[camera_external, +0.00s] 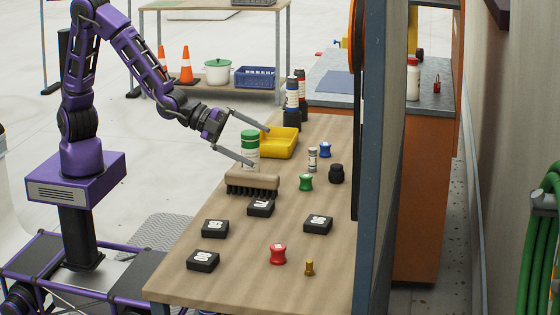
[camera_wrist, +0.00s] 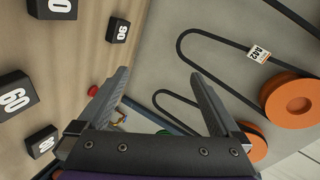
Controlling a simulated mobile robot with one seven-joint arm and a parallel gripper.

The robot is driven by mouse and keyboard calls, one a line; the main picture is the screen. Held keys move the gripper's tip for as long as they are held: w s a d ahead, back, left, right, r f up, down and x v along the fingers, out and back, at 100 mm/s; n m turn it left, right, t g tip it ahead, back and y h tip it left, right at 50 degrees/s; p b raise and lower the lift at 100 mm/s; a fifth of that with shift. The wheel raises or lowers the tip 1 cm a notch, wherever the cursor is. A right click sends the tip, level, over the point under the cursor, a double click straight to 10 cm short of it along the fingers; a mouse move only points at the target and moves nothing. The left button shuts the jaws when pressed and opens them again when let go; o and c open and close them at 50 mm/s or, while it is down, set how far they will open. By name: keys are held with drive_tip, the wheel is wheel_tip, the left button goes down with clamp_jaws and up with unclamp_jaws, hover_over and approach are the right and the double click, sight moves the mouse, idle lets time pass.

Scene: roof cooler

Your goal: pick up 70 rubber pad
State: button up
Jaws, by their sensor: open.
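The 70 rubber pad seems to be the black block (camera_external: 260,207) beside the brush on the bench; its white label is small and hard to read. In the wrist view, a black pad (camera_wrist: 52,8) cut by the top edge shows only a "0" and is probably the same one. Similar black pads lie nearby: the 90 pad (camera_external: 318,224), the 60 pad (camera_external: 215,229) and another pad (camera_external: 203,260) with an unclear number. My gripper (camera_external: 261,147) is open and empty, fingers spread above the bench near the green-lidded jar, farther back than the pads.
A brush (camera_external: 252,182) stands between my gripper and the pads, with the green-lidded jar (camera_external: 250,148) behind it. A yellow tray (camera_external: 278,143) is just beyond. A wall panel (camera_external: 375,150) borders the bench's right side.

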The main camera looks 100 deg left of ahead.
drive_tip(key=s+f+m, duration=0.4)
drive_tip(key=f+m, duration=0.1)
drive_tip(key=f, duration=0.2)
drive_tip(key=m, duration=1.1)
approach(260, 204)
drive_tip(key=w, duration=0.2)
drive_tip(key=shift+w+d+y, duration=0.3)
drive_tip(key=shift+w+y, duration=0.1)
drive_tip(key=m, duration=0.2)
drive_tip(key=f+m, duration=0.1)
drive_tip(key=m, duration=0.1)
drive_tip(key=shift+s+a+m+b, duration=0.1)
drive_tip(key=shift+a+m+b, duration=0.15)
drive_tip(key=shift+m+b, duration=0.05)
drive_tip(key=x, duration=0.7)
drive_tip(key=shift+w+d+f+b, duration=0.1)
drive_tip(key=shift+w+b, duration=0.15)
drive_tip(key=shift+b, duration=0.15)
